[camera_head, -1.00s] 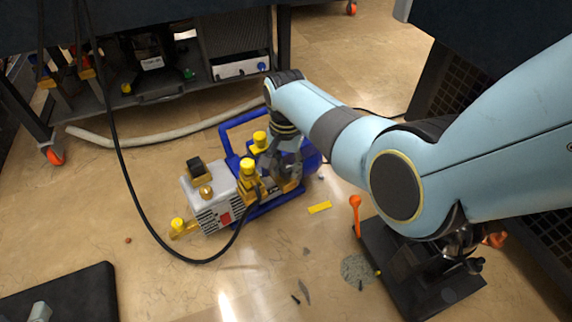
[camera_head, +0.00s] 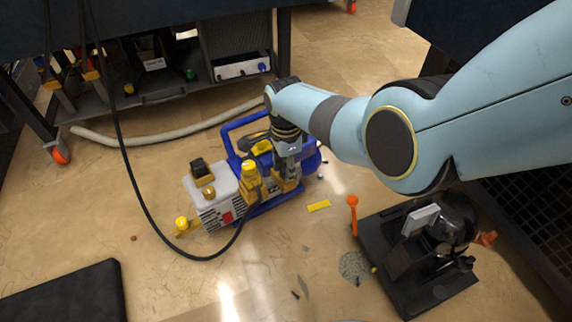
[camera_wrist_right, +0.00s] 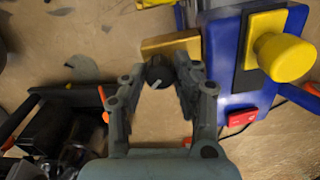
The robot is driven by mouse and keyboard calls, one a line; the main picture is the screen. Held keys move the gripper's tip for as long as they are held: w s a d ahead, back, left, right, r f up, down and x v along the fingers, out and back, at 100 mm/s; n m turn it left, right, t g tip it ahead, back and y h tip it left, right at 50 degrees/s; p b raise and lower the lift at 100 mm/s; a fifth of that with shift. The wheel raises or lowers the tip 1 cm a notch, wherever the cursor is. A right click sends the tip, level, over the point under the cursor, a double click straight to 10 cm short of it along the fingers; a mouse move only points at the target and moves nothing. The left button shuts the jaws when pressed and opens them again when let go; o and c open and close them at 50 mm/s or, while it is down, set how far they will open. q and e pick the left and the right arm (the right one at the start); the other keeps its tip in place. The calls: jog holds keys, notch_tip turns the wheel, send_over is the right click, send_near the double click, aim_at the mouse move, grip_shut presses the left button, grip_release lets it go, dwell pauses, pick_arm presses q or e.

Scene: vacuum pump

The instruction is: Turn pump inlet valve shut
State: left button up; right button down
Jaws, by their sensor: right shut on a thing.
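The vacuum pump (camera_head: 208,209) stands on the floor, with a pale grey body, blue frame and yellow knobs. My right gripper (camera_head: 287,172) reaches down at its right end. In the right wrist view my right gripper (camera_wrist_right: 159,74) has both fingers around a small dark knob (camera_wrist_right: 156,71), shut on it. The knob sits beside a brass-coloured block (camera_wrist_right: 170,45). I take it for the inlet valve's handle, but its marking does not show. A round yellow knob (camera_wrist_right: 285,57) stands to the right, clear of the fingers. My left gripper is not in view.
A black cable (camera_head: 133,180) loops in front of the pump. A black stand-like device (camera_head: 415,255) with an orange-topped lever (camera_head: 353,213) stands at the right. A pale hose (camera_head: 165,133) lies behind. A yellow strip (camera_head: 318,206) lies on mostly open floor.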

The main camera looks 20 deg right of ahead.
jog(key=m, duration=0.4)
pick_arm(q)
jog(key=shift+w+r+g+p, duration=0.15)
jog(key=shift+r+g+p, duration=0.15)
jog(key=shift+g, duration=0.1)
pick_arm(e)
jog(key=shift+m, duration=1.9)
jog(key=c, duration=1)
grip_release()
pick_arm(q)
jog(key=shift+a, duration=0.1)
pick_arm(e)
notch_tip(320, 180, up, 12)
